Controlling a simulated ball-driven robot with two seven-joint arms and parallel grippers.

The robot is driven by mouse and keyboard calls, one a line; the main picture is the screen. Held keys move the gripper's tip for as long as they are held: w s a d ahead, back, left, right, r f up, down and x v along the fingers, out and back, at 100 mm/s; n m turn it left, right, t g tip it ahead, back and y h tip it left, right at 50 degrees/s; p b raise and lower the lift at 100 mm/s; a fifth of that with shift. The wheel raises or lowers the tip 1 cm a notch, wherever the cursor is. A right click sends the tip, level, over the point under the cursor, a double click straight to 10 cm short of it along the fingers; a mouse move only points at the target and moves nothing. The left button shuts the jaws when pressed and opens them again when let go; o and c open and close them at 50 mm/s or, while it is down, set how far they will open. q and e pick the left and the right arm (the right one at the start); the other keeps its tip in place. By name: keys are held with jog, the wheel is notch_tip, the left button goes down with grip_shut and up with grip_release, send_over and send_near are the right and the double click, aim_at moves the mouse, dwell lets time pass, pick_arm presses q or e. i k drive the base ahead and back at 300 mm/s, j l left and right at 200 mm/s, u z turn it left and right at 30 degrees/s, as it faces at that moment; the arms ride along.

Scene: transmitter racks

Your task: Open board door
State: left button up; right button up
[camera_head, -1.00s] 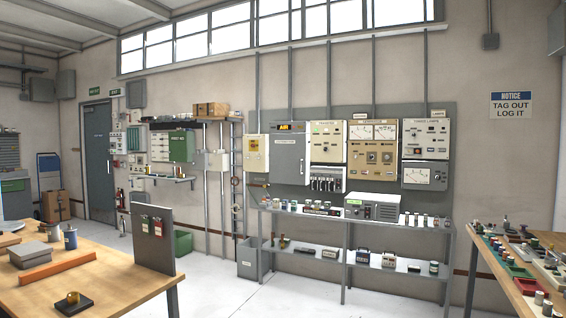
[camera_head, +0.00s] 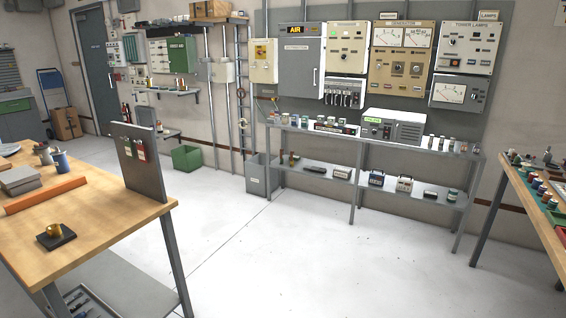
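A grey cabinet door (camera_head: 301,68) is on the wall board at the back, below a black AIR sign (camera_head: 296,29). Neither of my grippers is in view.
A grey shelf bench (camera_head: 400,149) with jars and devices stands below the panels. A wooden table (camera_head: 95,222) with an upright grey plate (camera_head: 143,161) is at left, another bench (camera_head: 530,185) at right. A grey bin (camera_head: 262,176) stands by the wall. The floor between is clear.

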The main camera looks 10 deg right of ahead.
aim_at(300, 59)
jog(key=i+l+z, duration=0.3)
jog(key=i, duration=0.6)
jog(key=i+z, duration=0.3)
jog(key=i, duration=3.5)
jog(key=l, duration=0.05)
